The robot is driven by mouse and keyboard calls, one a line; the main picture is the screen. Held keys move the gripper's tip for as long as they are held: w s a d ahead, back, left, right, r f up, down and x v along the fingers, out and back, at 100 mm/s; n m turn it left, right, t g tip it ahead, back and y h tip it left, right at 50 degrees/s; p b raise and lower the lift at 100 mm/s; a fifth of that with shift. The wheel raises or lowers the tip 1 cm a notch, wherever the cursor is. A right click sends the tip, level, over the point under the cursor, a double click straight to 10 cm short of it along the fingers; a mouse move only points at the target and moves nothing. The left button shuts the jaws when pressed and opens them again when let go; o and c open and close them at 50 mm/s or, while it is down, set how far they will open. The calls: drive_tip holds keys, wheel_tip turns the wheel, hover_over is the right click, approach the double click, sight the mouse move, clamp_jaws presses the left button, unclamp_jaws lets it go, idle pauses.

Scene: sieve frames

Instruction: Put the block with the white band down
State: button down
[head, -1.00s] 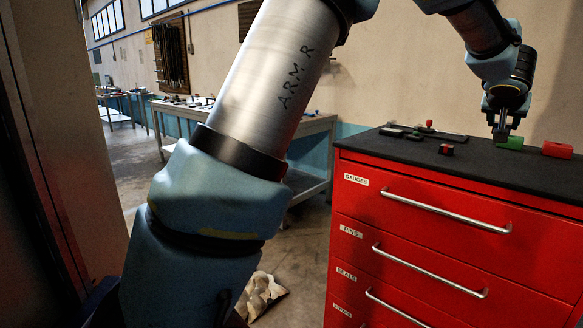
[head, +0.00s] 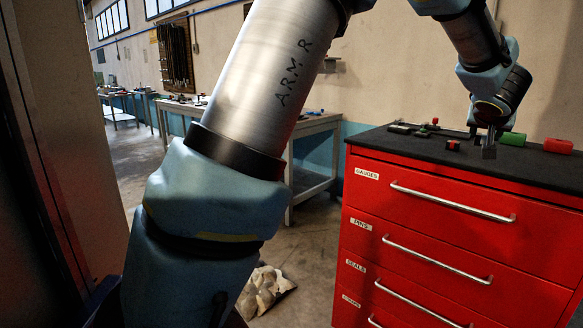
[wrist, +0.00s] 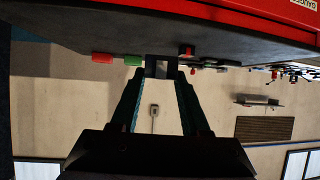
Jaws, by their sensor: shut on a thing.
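My gripper (head: 488,138) hangs over the front part of the dark cabinet top (head: 420,147), pointing down. It is shut on a small grey block (head: 489,153), which shows at the fingertips. In the wrist view, which is upside down, the block (wrist: 160,68) sits between the fingertips with a pale patch on it; I cannot make out a clear white band. I cannot tell whether it touches the top. A green block (head: 513,138) and a red block (head: 558,146) lie to the right of it. A small dark and red block (head: 453,145) lies to the left.
Dark flat items and a small red-topped piece (head: 434,122) lie at the back left of the top. The red drawer cabinet (head: 440,250) has its drawers shut. A workbench (head: 320,125) stands behind, and a pale crumpled bag (head: 264,288) lies on the floor.

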drive_tip(key=w+a+f+n+g+y, duration=0.1)
drive_tip(key=a+f+n+y, duration=0.4)
drive_tip(key=a+f, duration=0.7)
drive_tip(key=a+f+n+g+y, duration=0.1)
drive_tip(key=a+f+n+y, duration=0.5)
drive_tip(key=a+f, duration=0.7)
drive_tip(key=w+a+f+n+y, duration=0.1)
drive_tip(key=a+f+n+y, duration=0.5)
drive_tip(key=a, duration=2.3)
wheel_tip(320, 180, down, 7)
drive_tip(key=shift+w+a+r+n+g, duration=0.1)
drive_tip(key=shift+w+a+n+g, duration=0.2)
drive_tip(key=shift+n+g, duration=0.15)
drive_tip(key=shift+w+r, duration=0.1)
drive_tip(key=shift+w, duration=0.05)
